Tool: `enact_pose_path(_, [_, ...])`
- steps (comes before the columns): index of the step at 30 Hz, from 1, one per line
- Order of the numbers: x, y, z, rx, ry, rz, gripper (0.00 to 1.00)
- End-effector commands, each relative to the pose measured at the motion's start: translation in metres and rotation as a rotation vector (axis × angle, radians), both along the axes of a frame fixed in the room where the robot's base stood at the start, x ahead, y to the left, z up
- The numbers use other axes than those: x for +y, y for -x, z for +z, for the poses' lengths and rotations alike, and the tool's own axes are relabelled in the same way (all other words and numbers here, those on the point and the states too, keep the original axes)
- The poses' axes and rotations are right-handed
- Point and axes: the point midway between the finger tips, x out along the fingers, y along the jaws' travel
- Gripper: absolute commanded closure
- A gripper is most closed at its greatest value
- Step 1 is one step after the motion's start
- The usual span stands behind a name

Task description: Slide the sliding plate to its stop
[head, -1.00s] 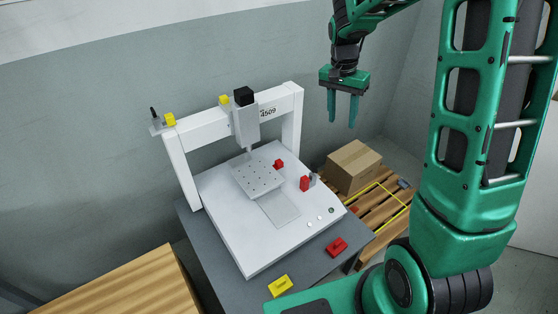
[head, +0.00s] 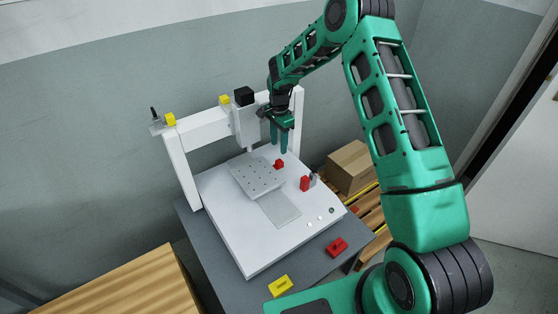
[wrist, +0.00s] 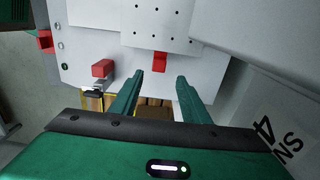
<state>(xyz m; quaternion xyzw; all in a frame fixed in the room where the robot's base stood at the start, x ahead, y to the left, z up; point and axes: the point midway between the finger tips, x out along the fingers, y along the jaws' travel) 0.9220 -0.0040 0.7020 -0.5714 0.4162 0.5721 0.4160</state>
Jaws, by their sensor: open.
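The sliding plate (head: 254,178) is a light grey plate with rows of small holes, lying on the white machine bed (head: 230,232) under the gantry. A small red tab (head: 279,164) sits at its right edge. My gripper (head: 279,142) is open and empty, pointing down above the bed near the right gantry post. In the wrist view the plate (wrist: 160,18) is at the top, and its red tab (wrist: 159,62) shows between and just beyond my fingertips (wrist: 160,77). I cannot tell the exact height gap. No contact shows.
The white gantry beam (head: 203,132) with its grey screwdriver head (head: 247,125) stands close left of my gripper. A red block (head: 305,184) stands at the bed's right edge. A cardboard box (head: 350,165) is on a pallet to the right. Loose red (head: 337,247) and yellow (head: 281,286) parts lie in front.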

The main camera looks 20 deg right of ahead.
Motion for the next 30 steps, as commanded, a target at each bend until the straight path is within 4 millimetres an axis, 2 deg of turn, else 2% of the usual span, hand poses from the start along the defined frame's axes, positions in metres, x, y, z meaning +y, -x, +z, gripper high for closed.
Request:
enact_pose_path(9, [0.000, 0.001, -0.057, 0.003, 0.000, 0.001, 0.58])
enact_pose_path(15, [-0.001, 0.000, -0.081, 0.000, 0.000, 0.001, 0.58])
enact_pose_path(20, [-0.001, 0.000, -0.089, 0.001, 0.001, 0.001, 0.58])
enact_pose_path(28, [-0.001, 0.000, -0.090, 0.000, 0.001, 0.001, 0.58])
enact_pose_path(29, [-0.001, 0.000, -0.090, 0.000, 0.001, 0.001, 0.60])
enact_pose_path(30, [-0.001, 0.000, -0.090, 0.000, 0.000, 0.001, 0.70])
